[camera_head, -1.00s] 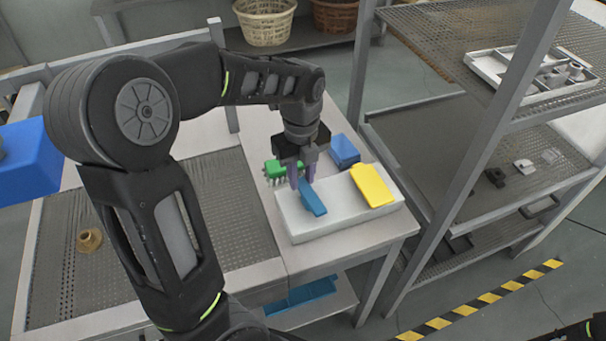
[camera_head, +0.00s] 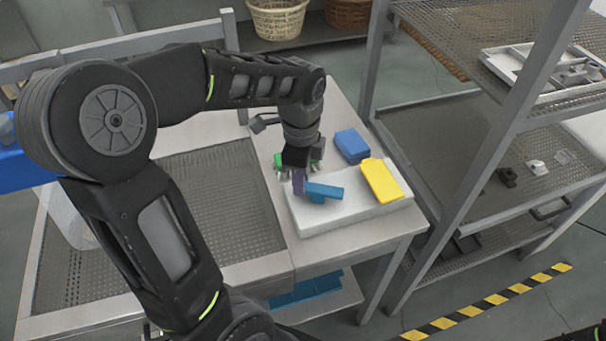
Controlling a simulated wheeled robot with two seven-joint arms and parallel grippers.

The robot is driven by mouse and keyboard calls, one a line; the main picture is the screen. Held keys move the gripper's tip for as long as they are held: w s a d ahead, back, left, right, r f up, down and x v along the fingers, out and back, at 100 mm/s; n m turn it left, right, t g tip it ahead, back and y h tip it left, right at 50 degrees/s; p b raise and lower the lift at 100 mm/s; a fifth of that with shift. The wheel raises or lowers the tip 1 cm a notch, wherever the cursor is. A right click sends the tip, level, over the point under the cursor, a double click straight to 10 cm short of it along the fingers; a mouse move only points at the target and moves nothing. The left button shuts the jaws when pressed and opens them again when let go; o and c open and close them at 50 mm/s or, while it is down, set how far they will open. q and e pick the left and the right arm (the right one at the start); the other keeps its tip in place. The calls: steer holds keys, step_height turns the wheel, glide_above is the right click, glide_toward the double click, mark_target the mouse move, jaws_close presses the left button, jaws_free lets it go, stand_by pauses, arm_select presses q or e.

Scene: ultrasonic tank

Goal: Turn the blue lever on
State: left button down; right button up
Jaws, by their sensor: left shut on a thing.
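The blue lever (camera_head: 325,192) sits on a white box (camera_head: 345,214) on the table at the centre. It points to the right, roughly along the box. My left gripper (camera_head: 299,186) comes down from above and is shut on the left end of the blue lever. The gripper hides that end of the lever.
A blue block (camera_head: 352,145) stands behind the box. A green brush-like thing (camera_head: 281,160) is partly hidden behind my gripper. A perforated tank tray (camera_head: 210,200) lies to the left. Metal shelving (camera_head: 455,155) stands close on the right.

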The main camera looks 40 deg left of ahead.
arm_select(q)
steer(key=shift+s+d+n, duration=0.2)
steer(key=shift+s+n, duration=0.1)
steer(key=shift+n, duration=0.8)
steer(key=shift+s+d+n, duration=0.2)
steer(key=shift+s+n, duration=0.1)
steer(key=shift+n, duration=0.8)
steer(key=c, duration=1.2)
jaws_free()
steer(key=shift+o, duration=0.2)
steer(key=shift+r, duration=0.1)
step_height(320, 180, up, 8)
steer(key=shift+f+b, duration=0.2)
steer(key=shift+b, duration=0.15)
